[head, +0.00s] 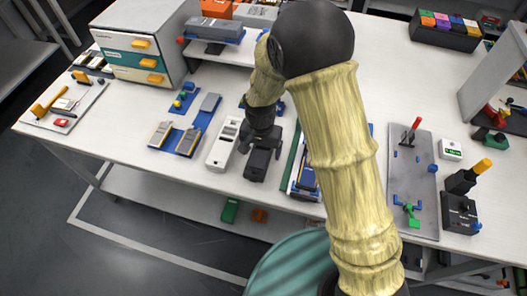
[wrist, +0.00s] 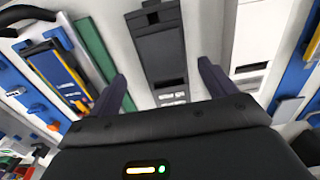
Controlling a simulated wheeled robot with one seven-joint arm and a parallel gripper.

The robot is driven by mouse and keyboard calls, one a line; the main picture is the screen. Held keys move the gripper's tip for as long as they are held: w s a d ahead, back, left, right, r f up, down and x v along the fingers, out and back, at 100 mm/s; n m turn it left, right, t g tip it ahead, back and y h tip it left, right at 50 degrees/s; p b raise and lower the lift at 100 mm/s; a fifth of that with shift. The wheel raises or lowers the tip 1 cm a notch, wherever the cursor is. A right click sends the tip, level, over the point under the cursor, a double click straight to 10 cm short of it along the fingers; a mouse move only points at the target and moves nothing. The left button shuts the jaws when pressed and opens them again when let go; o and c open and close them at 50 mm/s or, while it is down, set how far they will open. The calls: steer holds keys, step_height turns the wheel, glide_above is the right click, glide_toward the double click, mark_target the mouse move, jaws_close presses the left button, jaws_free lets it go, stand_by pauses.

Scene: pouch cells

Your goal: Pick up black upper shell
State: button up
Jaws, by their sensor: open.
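The black upper shell (wrist: 160,50) is a dark, long box-like piece with a slot at each end, lying on the white table. In the head view the shell (head: 257,166) lies just below my gripper (head: 260,137), which partly covers it. In the wrist view my gripper (wrist: 163,76) is open, with one dark finger to each side of the shell. Nothing is between the fingertips except the view of the shell beyond them, and I see no contact.
A white shell (head: 222,143) lies close to the left of the black one. A green strip (wrist: 102,58) and a blue tray (wrist: 55,78) lie on the other side. A grey board (head: 426,190) and a drawer cabinet (head: 112,55) stand farther off.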

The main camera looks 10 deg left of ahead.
mark_target(259, 157)
step_height(259, 157, down, 4)
steer(key=shift+a+f+p, duration=0.1)
steer(key=shift+a+p, duration=0.05)
steer(key=shift+p, duration=0.2)
steer(key=shift+a+f, duration=0.2)
steer(key=shift+f, duration=0.1)
steer(key=shift+s+a, duration=0.15)
steer(key=shift+s, duration=0.05)
steer(key=shift+d, duration=0.2)
